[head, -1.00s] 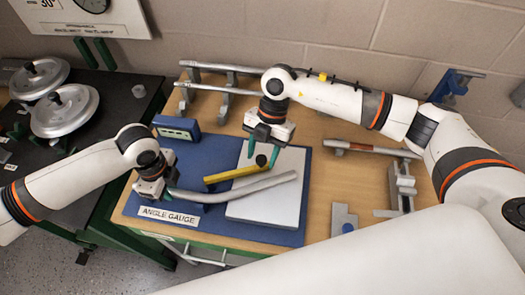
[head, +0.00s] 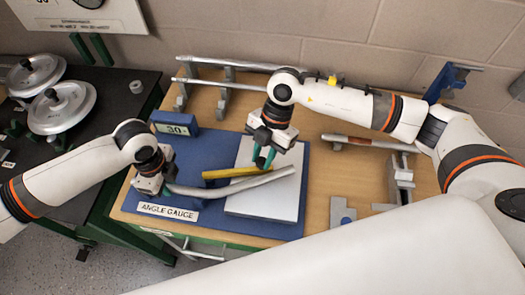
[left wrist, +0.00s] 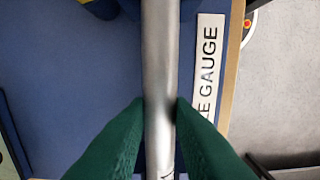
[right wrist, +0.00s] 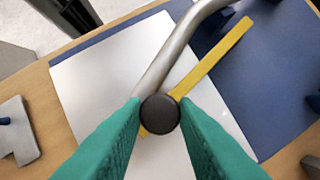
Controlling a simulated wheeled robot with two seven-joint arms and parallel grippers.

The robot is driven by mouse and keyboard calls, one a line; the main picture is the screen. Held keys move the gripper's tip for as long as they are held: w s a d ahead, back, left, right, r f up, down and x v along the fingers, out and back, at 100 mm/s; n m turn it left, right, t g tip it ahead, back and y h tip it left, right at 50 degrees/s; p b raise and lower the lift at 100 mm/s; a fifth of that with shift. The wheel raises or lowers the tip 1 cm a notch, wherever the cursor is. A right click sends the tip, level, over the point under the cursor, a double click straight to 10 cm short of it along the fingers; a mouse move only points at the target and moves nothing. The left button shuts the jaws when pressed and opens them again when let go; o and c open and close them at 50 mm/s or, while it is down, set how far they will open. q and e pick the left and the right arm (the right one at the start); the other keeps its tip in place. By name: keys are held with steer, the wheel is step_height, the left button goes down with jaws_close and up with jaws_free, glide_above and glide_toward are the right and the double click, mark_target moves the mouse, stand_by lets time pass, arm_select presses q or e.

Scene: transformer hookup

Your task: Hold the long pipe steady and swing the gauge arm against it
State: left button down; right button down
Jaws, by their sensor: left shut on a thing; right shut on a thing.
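The long grey pipe (head: 235,186) is bent and lies over the angle gauge, its right part above the pale plate (head: 262,205). My left gripper (head: 167,188) is shut on the pipe's left part; in the left wrist view the pipe (left wrist: 159,60) runs between both fingers. The yellow gauge arm (head: 232,172) lies just behind the pipe. My right gripper (head: 265,163) is shut on the black knob (right wrist: 160,113) at the gauge arm's end. In the right wrist view the arm (right wrist: 215,68) and pipe (right wrist: 172,55) are close beside each other near the knob; I cannot tell whether they touch.
A display (head: 176,130) on the blue base (head: 205,213) seems to read about 30. A rack with pipes (head: 228,85) stands behind. A copper-ended pipe (head: 365,142) and grey brackets (head: 342,215) are at the right. A black bench with round handwheels (head: 62,107) is at the left.

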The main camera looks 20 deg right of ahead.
steer(key=c, duration=1.1)
jaws_free()
steer(key=shift+c, duration=0.2)
steer(key=v, duration=1.2)
steer(key=shift+d, duration=0.1)
